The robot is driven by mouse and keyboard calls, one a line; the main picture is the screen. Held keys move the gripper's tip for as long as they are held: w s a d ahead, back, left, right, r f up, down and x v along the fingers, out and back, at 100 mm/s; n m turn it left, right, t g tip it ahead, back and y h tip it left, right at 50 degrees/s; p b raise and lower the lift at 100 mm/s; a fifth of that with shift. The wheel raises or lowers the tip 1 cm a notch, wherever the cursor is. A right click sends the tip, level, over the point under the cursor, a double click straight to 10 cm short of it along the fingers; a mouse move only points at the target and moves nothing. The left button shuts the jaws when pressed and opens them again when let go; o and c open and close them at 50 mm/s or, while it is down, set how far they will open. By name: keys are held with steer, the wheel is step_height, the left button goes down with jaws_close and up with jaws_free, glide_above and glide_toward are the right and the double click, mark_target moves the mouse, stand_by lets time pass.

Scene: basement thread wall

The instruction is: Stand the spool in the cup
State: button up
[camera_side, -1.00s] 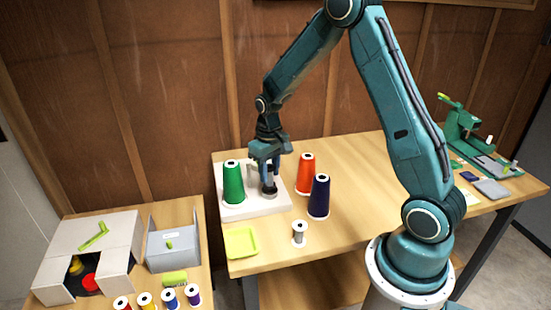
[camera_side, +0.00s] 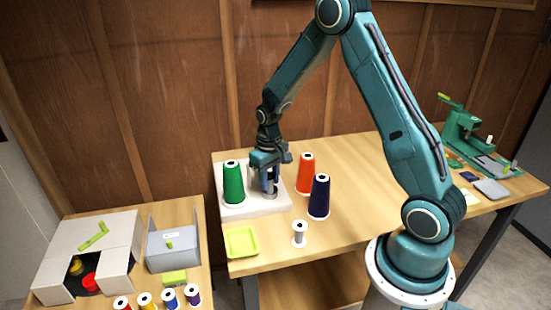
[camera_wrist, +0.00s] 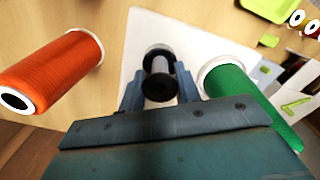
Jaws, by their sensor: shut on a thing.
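My gripper (camera_wrist: 160,92) is shut on a spool (camera_wrist: 160,86) with a dark, holed top end and a pale grey body. Just beyond it in the wrist view is a dark round rim (camera_wrist: 157,49); I cannot tell whether this is the cup or the spool's lower end. In the side view my gripper (camera_side: 269,189) points down over the white base plate (camera_side: 236,210), between the green cone and the orange cone. The fingers largely hide the spool and whatever is beneath it, so I cannot tell how deep it sits.
The green cone (camera_side: 233,184) stands close to the left of my gripper on the plate. An orange cone (camera_side: 306,174) and a navy cone (camera_side: 319,197) stand to the right. The table's right middle is clear.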

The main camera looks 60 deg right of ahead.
steer(key=shift+f, duration=0.15)
steer(key=o, duration=0.8)
steer(key=shift+o, duration=0.2)
steer(key=shift+r, duration=3.55)
